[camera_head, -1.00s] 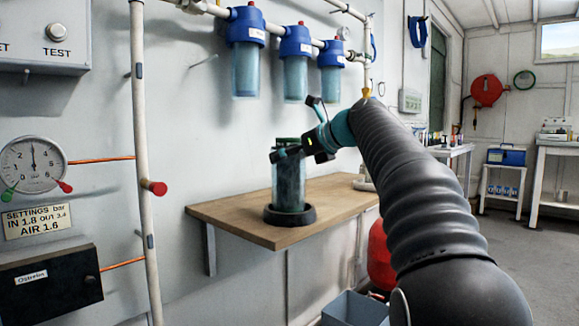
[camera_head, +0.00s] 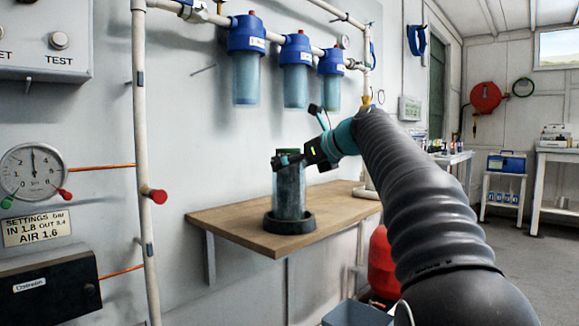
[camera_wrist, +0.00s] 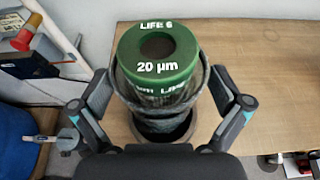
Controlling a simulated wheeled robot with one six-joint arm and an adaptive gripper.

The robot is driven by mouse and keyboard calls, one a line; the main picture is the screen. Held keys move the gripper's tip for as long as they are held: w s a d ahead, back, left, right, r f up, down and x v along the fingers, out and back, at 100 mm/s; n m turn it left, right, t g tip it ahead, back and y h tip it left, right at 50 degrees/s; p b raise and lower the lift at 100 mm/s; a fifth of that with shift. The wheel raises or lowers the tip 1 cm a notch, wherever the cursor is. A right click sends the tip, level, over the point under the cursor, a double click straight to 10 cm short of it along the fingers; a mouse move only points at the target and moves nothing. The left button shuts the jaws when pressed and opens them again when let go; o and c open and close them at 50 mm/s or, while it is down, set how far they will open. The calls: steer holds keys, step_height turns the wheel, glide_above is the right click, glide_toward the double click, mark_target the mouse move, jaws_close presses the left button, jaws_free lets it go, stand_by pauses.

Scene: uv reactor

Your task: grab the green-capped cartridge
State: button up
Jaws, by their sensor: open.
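The green-capped cartridge (camera_head: 289,190) stands upright in a dark round base (camera_head: 290,221) on the wooden shelf. In the wrist view its green cap (camera_wrist: 158,55) has a central hole and reads "20 µm" and "LIFE 6". My gripper (camera_head: 290,161) is at the cartridge's upper part in the head view. In the wrist view my gripper (camera_wrist: 170,95) is open, with one finger on each side of the cartridge. I cannot tell whether either finger touches it. The cap is partly hidden by my gripper in the head view.
The wooden shelf (camera_head: 235,216) has free room around the base. A white pipe with a red knob (camera_head: 158,196) stands to the left. Blue-topped filter housings (camera_head: 247,60) hang on the wall above. A red rounded object (camera_head: 382,262) is below the shelf's right end.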

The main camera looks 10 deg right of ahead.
steer(key=p+v, duration=0.1)
steer(key=v, duration=1)
steer(key=shift+s, duration=0.2)
